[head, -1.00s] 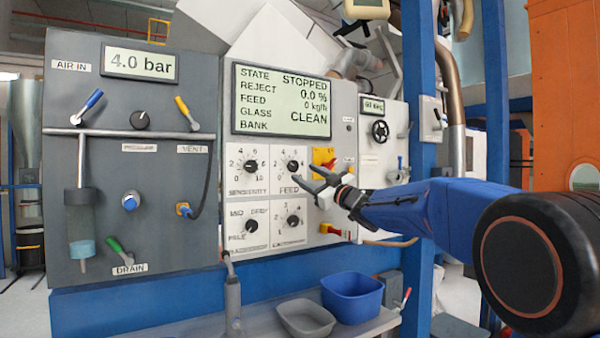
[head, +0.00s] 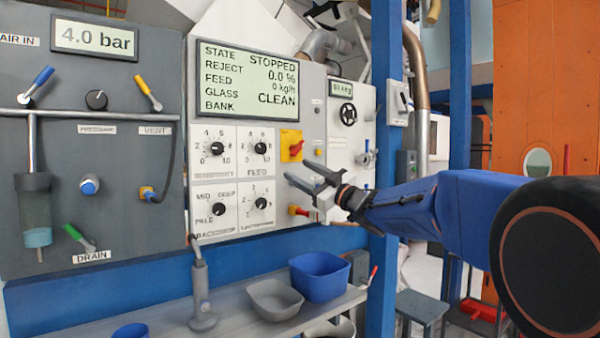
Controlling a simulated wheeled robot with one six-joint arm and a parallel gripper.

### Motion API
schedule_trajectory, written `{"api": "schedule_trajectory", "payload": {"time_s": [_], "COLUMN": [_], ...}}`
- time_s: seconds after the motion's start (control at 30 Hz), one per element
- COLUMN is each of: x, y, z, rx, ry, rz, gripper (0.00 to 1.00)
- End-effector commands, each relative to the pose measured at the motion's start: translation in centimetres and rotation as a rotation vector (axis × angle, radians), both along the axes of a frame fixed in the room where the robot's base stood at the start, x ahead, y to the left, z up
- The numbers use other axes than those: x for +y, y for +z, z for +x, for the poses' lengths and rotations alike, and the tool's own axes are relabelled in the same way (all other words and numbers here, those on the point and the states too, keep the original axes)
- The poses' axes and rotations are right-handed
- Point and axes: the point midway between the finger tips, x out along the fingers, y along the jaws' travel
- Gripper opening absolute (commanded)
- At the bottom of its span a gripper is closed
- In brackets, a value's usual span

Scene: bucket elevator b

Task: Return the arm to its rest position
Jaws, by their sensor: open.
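My gripper (head: 306,184) is open and empty in the head view. Its dark fingers point left, in front of the light control panel (head: 226,272). They sit just below the yellow and red switch (head: 291,145) and to the right of the FEED knob (head: 260,148) in the picture. I cannot tell the exact gap to the panel; nothing is seen between the fingers. My blue arm reaches in from the right.
A display (head: 250,82) reads STOPPED. A grey air panel (head: 112,205) stands at the left. A blue bin (head: 320,278) and a grey tray (head: 275,300) stand on the shelf below. A blue post (head: 383,270) rises behind my arm.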

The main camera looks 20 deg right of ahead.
Motion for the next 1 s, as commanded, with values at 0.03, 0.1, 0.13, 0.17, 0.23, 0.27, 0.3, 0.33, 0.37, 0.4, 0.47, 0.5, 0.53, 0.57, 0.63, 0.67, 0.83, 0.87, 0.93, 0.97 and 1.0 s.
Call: {"api": "schedule_trajectory", "payload": {"time_s": [0.03, 0.1, 0.13, 0.17, 0.23, 0.27, 0.3, 0.33, 0.37, 0.4, 0.47, 0.5, 0.53, 0.57, 0.63, 0.67, 0.83, 0.87, 0.93, 0.97, 1.0], "x": [0.0, 0.0, 0.0, 0.0, 0.0, 0.0, 0.0, -0.1, -0.2, -0.4, -0.9, -1.3, -1.6, -2.0, -2.9, -3.3, -5.0, -5.2, -5.6, -5.6, -5.7], "y": [0.0, 0.0, 0.0, 0.0, 0.0, 0.0, 0.0, -0.1, -0.1, -0.3, -0.7, -1.3, -1.7, -2.3, -3.9, -4.6, -10.2, -11.3, -14.1, -15.4, -17.1], "z": [0.0, 0.0, 0.0, 0.0, 0.0, 0.0, -0.1, -0.2, -0.3, -0.5, -0.9, -1.3, -1.7, -2.2, -3.3, -3.9, -8.1, -9.0, -11.2, -12.2, -13.7], "rx": [0.000, 0.000, 0.000, 0.000, 0.001, 0.001, 0.005, 0.008, 0.014, 0.027, 0.053, 0.079, 0.100, 0.125, 0.189, 0.218, 0.408, 0.446, 0.537, 0.578, 0.633], "ry": [0.000, 0.000, 0.000, 0.000, 0.000, -0.003, -0.010, -0.018, -0.032, -0.056, -0.107, -0.149, -0.182, -0.217, -0.296, -0.329, -0.487, -0.511, -0.562, -0.581, -0.603], "rz": [0.000, 0.000, 0.000, 0.000, 0.000, 0.000, 0.003, 0.004, 0.008, 0.016, 0.028, 0.040, 0.051, 0.060, 0.083, 0.092, 0.141, 0.149, 0.164, 0.169, 0.176], "gripper": [0.50, 0.50, 0.50, 0.50, 0.50, 0.50, 0.50, 0.50, 0.50, 0.50, 0.50, 0.50, 0.50, 0.50, 0.50, 0.50, 0.50, 0.50, 0.50, 0.50, 0.50]}}
